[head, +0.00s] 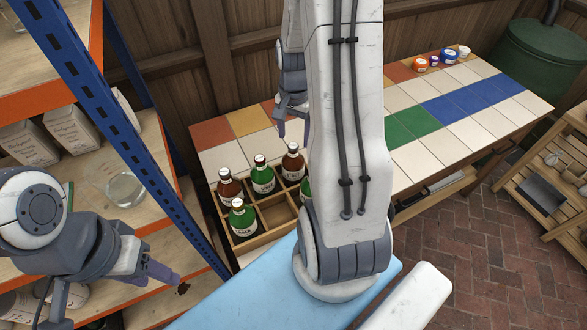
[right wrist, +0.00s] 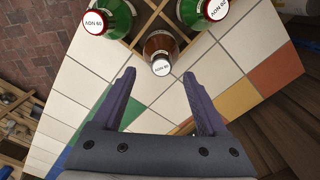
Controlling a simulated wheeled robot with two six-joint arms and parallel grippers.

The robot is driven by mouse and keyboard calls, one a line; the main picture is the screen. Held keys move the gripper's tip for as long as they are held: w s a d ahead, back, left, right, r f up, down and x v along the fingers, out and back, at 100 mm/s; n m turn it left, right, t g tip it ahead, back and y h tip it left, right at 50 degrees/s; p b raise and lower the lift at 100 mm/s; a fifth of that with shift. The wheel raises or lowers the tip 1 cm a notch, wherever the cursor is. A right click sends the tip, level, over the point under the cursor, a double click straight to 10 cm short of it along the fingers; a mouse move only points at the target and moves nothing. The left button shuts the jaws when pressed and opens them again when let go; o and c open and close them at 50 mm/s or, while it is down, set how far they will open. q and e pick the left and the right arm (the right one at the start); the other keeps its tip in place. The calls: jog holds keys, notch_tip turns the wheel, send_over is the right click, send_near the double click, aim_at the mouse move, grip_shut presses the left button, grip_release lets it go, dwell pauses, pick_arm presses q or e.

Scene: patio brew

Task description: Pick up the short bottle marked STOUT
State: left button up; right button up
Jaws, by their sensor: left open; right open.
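A wooden crate (head: 240,240) on the tiled counter holds several brown and green bottles. The brown bottle (head: 292,163) at the crate's far corner stands upright; the same-looking brown bottle (right wrist: 160,46) is ahead of my right gripper's fingertips in the right wrist view. Other bottles are a brown one (head: 228,189), a green one (head: 262,178) and a nearer green one (head: 241,220). A further green one (head: 305,188) is partly hidden by my arm. I cannot read STOUT on any label. My right gripper (right wrist: 158,73) is open and empty. My left gripper (head: 115,298) is open, lower left.
Blue-posted shelving (head: 130,135) stands at the left, with a glass jar (head: 125,187) on a shelf. Small jars (head: 449,55) stand at the counter's far end. The coloured tiles (head: 440,110) between are mostly clear. A wooden bench (head: 545,185) and green barrel (head: 540,55) are at the right.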

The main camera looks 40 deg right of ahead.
aim_at(293, 145)
jog(key=f, duration=0.5)
jog(key=shift+a+p, duration=0.2)
jog(key=shift+p, duration=0.2)
jog(key=shift+r, duration=0.1)
grip_shut()
dwell(0.9)
